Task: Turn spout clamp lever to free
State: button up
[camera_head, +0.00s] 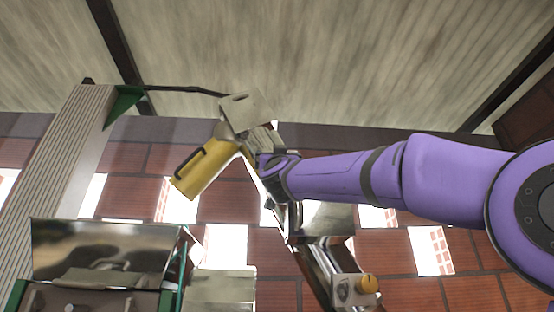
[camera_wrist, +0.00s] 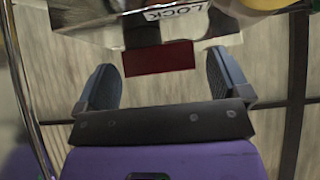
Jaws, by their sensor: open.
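A dark red block (camera_wrist: 158,58), which looks like the lever's grip, lies between the fingers of my gripper (camera_wrist: 161,72) in the wrist view. The fingers are open, one on each side of it, with gaps visible. Just beyond it is a shiny metal plate (camera_wrist: 110,22) bearing a "LOCK" label (camera_wrist: 176,12), partly cut by the frame's top. In the camera_head view, the end of my purple arm is up at a metal housing (camera_head: 246,110) beside a yellow cylinder (camera_head: 205,168). The red block and the fingertips cannot be made out there.
A ribbed pale column (camera_head: 62,170) stands at the left. A shiny metal hopper (camera_head: 100,250) is at lower left. A brick wall (camera_head: 470,265) stands behind.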

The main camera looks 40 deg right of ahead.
jog(key=shift+x, duration=0.75)
jog(key=shift+c, duration=0.3)
jog(key=c, duration=0.9)
